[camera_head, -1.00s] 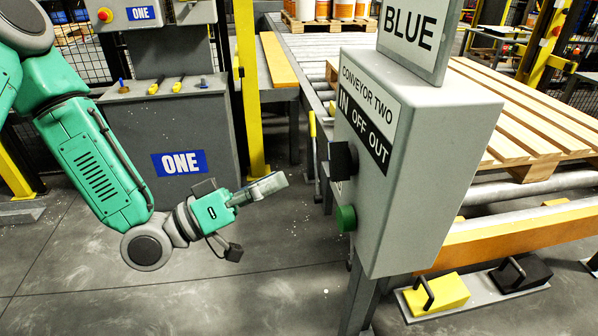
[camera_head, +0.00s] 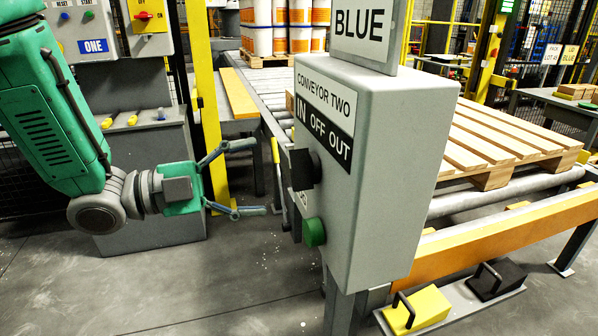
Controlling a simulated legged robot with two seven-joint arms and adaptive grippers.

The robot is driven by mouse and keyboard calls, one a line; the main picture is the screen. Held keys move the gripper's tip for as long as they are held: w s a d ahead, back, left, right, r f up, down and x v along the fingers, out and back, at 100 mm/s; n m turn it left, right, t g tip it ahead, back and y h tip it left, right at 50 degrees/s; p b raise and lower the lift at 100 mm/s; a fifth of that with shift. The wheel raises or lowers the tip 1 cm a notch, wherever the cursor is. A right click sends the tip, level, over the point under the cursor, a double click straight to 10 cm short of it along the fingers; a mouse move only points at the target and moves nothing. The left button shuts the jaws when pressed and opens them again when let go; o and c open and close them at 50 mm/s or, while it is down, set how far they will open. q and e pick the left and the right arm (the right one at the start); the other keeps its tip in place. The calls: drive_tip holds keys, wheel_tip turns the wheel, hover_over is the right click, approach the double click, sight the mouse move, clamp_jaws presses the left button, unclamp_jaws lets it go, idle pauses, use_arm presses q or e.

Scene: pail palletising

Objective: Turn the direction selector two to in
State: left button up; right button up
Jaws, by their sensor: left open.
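The conveyor two control box (camera_head: 385,165) stands upright in the middle of the head view, with IN, OFF and OUT printed on its left face. The direction selector two (camera_head: 304,169) is a black knob on that face, below the labels. It looks tilted, but I cannot tell which label it points to. A green button (camera_head: 314,232) sits below it. My left gripper (camera_head: 258,178) is open and empty, to the left of the selector and apart from it, with its fingers spread one above the other and pointing toward it. My right gripper is not in view.
A roller conveyor (camera_head: 270,95) runs behind the box, with white and orange pails (camera_head: 290,35) at its far end. A wooden pallet (camera_head: 500,140) lies to the right. A yellow block (camera_head: 418,312) and a black block (camera_head: 497,280) sit low at front right. A yellow post (camera_head: 207,100) stands behind my gripper.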

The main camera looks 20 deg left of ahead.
sight(302, 171)
use_arm(q)
drive_tip(key=x, duration=0.8)
drive_tip(key=shift+a, duration=0.1)
